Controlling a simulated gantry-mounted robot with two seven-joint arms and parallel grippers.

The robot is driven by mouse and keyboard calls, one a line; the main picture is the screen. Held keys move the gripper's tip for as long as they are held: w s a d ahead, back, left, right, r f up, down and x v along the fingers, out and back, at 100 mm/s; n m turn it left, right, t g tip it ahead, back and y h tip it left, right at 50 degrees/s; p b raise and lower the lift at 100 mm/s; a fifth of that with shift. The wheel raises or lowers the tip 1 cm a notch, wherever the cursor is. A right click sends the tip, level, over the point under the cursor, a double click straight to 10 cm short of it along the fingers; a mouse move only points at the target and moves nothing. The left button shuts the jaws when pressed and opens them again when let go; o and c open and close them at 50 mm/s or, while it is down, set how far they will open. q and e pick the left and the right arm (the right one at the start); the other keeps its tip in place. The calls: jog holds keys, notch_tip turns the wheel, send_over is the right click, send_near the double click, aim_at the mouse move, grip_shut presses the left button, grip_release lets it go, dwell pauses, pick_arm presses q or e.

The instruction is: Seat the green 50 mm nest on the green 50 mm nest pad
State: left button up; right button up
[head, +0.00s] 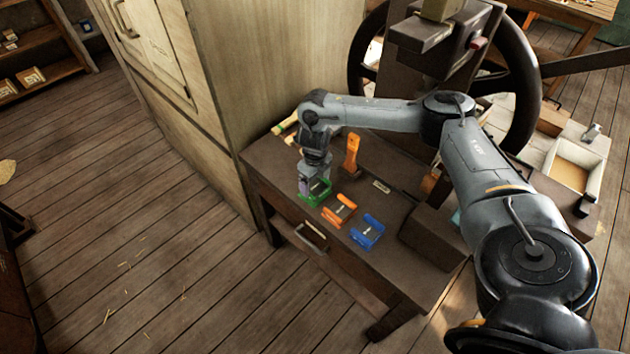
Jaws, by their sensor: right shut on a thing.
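My right gripper (311,180) points down at the left front end of the dark wooden bench (265,160). It is shut on the green 50 mm nest (318,192), a small green piece right under the fingers. The gripper hides part of the nest. I cannot tell the green nest pad apart from the nest here, nor whether the two touch. My left gripper is not in view.
An orange nest (339,209) and a blue nest (367,232) lie in a row to the right. An upright orange piece (351,155) stands behind. The press with its black handwheel (520,75) rises at the back; a tall wooden cabinet (235,80) stands left.

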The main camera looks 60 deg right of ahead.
jog(key=shift+p, duration=0.3)
dwell(0.5)
jog(key=shift+p, duration=0.3)
dwell(0.4)
dwell(0.7)
jog(key=shift+p, duration=0.3)
dwell(0.4)
jog(key=shift+f+b, duration=0.4)
jog(key=shift+f, duration=0.3)
jog(key=shift+f, duration=0.4)
jog(key=o, duration=1.2)
jog(key=shift+o, duration=0.2)
jog(key=shift+r, duration=0.1)
